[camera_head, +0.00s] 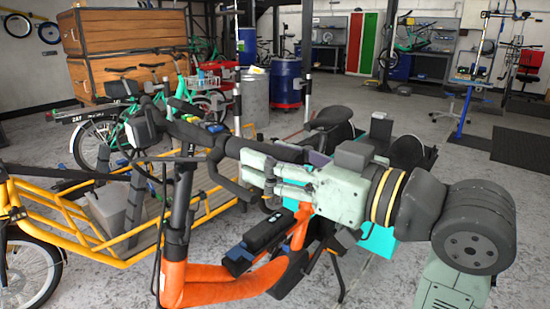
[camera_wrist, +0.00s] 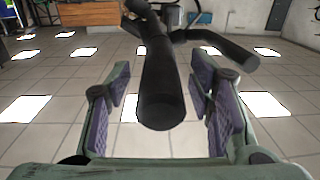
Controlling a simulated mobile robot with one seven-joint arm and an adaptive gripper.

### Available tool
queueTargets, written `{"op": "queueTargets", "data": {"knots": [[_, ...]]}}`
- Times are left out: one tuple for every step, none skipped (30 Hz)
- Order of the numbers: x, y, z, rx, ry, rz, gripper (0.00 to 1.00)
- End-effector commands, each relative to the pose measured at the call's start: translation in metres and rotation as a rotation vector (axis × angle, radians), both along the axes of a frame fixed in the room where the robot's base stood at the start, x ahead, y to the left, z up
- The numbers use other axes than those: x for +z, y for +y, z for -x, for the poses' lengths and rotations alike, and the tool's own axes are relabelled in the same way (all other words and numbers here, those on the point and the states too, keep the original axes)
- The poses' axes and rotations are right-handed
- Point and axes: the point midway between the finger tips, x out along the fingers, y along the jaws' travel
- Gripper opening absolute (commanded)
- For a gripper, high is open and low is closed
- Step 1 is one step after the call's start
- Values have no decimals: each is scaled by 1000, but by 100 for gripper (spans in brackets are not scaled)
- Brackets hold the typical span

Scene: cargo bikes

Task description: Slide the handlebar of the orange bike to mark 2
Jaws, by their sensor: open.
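The orange bike's frame (camera_head: 225,284) stands in the foreground of the head view, with a black stem rising from it. Its black handlebar (camera_head: 196,132) sits on top and runs right toward my gripper (camera_head: 255,168). In the wrist view the handlebar's grip end (camera_wrist: 161,108) points at the camera, lying between my gripper's two purple-padded fingers (camera_wrist: 162,85). The fingers are open, with a gap visible on each side of the grip. I cannot make out mark 2 or any numbers on the stem.
A yellow cargo bike (camera_head: 128,262) stands close on the left. Wooden crates (camera_head: 125,35), a blue barrel (camera_head: 285,82) and a metal drum (camera_head: 255,98) are behind. A blue repair stand (camera_head: 462,115) is at right. Open floor lies at the right back.

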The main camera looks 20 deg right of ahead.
Motion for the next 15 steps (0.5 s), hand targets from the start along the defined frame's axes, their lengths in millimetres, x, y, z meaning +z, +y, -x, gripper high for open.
{"op": "queueTargets", "data": {"knots": [[0, -2, 3, -2, -1, -1, 48], [0, -4, 5, -3, -1, -1, 48], [0, -7, 9, -3, -1, -1, 48], [0, -10, 13, -3, -1, -1, 48], [0, -13, 18, -4, -2, -1, 48], [1, -17, 25, -4, -2, -2, 48], [1, -21, 30, -5, -1, -2, 48], [1, -25, 36, -5, -1, -2, 48], [1, -29, 43, -5, -3, -2, 48], [1, -33, 49, -4, -2, -1, 48], [1, -36, 55, -5, -2, -1, 48], [1, -41, 62, -4, -2, -1, 48], [1, -44, 67, -5, -1, -2, 48], [1, -47, 71, -3, -1, -2, 48], [1, -50, 77, -4, -2, -1, 48]]}}
